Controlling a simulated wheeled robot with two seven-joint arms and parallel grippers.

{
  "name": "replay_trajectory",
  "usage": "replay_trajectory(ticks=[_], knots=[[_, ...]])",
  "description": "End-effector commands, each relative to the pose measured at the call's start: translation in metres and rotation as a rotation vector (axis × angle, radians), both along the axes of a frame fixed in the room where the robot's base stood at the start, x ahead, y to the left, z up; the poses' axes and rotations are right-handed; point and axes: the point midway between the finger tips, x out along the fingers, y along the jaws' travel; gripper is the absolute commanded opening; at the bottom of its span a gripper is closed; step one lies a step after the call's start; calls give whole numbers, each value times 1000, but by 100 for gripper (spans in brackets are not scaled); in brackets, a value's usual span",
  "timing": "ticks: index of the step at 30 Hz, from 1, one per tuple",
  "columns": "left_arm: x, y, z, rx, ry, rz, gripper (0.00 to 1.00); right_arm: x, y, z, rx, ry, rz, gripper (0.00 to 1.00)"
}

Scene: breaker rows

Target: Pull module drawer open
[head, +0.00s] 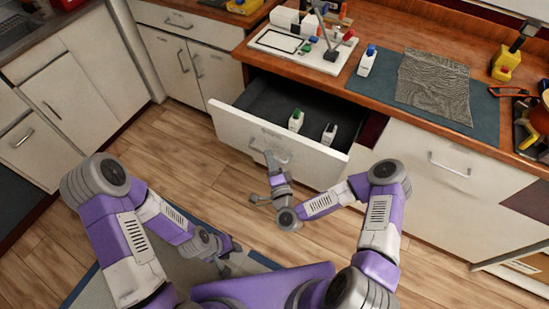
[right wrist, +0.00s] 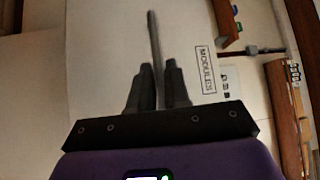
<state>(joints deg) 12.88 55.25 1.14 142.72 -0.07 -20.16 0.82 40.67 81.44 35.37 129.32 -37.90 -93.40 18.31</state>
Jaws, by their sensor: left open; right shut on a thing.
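The module drawer (head: 228,122) is pulled out from under the wooden counter, its grey inside showing. A green-marked white module (head: 296,120) and a white module with a dark face (head: 329,134) stand in it. My right gripper (head: 270,163) is at the drawer front, shut on the drawer handle (right wrist: 153,35). The right wrist view shows the bar between its fingers, beside a label (right wrist: 205,67) reading MODULES. My left gripper (head: 229,262) is open and empty, low over the floor, away from the drawer.
A white board (head: 302,60) with small parts, a blue-topped module (head: 367,60) and a grey patterned sheet (head: 434,86) are on the counter. A closed cabinet (head: 440,190) is right of the drawer. Wooden floor (head: 175,140) is clear to its left.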

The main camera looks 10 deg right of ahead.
Motion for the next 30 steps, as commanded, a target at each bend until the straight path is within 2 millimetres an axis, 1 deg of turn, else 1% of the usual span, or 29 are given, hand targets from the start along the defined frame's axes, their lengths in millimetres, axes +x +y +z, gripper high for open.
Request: replay_trajectory(ticks=[9,20,21,23,24,25,30], knots=[[0,0,0,0,0,0,43,1,8,0,-1,-1,-8,0],[0,0,0,0,0,0,43,1,8,0,-1,-1,-8,0],[0,0,0,0,0,0,43,1,8,0,-1,-1,-8,21],[0,0,0,0,0,0,43,1,8,0,-1,-1,-7,30],[0,0,0,0,0,0,43,1,8,0,-1,-1,-7,37],[0,0,0,0,0,0,43,1,9,0,0,-1,-7,38],[0,0,0,0,0,0,43,1,9,0,0,-1,-5,38]])
